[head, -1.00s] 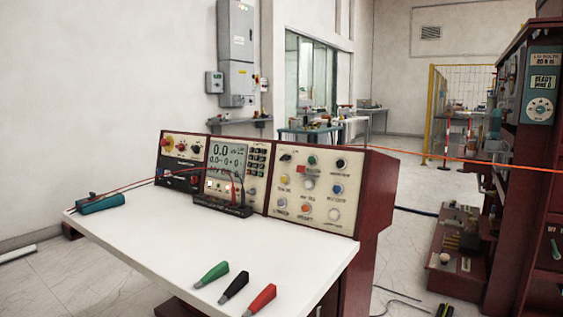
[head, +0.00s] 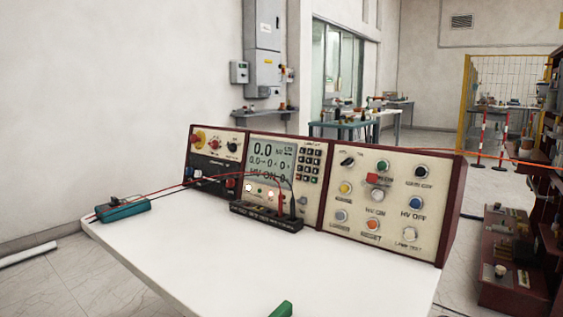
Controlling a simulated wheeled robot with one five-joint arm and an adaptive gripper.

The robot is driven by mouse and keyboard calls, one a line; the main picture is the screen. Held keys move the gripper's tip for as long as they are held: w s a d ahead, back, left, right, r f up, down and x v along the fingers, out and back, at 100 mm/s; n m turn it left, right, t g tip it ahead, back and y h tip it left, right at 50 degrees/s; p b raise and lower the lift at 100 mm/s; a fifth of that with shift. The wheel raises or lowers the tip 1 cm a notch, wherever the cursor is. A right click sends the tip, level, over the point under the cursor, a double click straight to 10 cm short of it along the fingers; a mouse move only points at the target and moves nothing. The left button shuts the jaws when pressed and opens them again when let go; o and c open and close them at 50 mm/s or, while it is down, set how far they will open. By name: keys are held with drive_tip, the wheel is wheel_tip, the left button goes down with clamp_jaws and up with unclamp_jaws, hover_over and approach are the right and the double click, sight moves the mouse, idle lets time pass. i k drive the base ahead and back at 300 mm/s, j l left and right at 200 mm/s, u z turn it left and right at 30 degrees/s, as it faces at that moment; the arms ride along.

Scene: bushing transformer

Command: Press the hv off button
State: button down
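The control console (head: 335,215) with cream panels in a dark red case stands at the back of a white desk. On its right panel a blue round button (head: 414,203) sits above the label "HV OFF". The middle panel's display (head: 270,160) reads 0.0 at the top and appears to read "HV ON" lower down. My gripper is not in view.
The white desk top (head: 220,255) is mostly clear. A teal box (head: 122,209) with red leads lies at its left. A black terminal strip (head: 266,217) stands before the display. A green handle (head: 283,309) shows at the bottom edge.

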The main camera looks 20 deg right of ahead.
sight(415, 203)
drive_tip(key=k+z, duration=0.3)
drive_tip(key=k, duration=0.2)
drive_tip(key=k+l+z, duration=0.25)
drive_tip(key=k, duration=0.2)
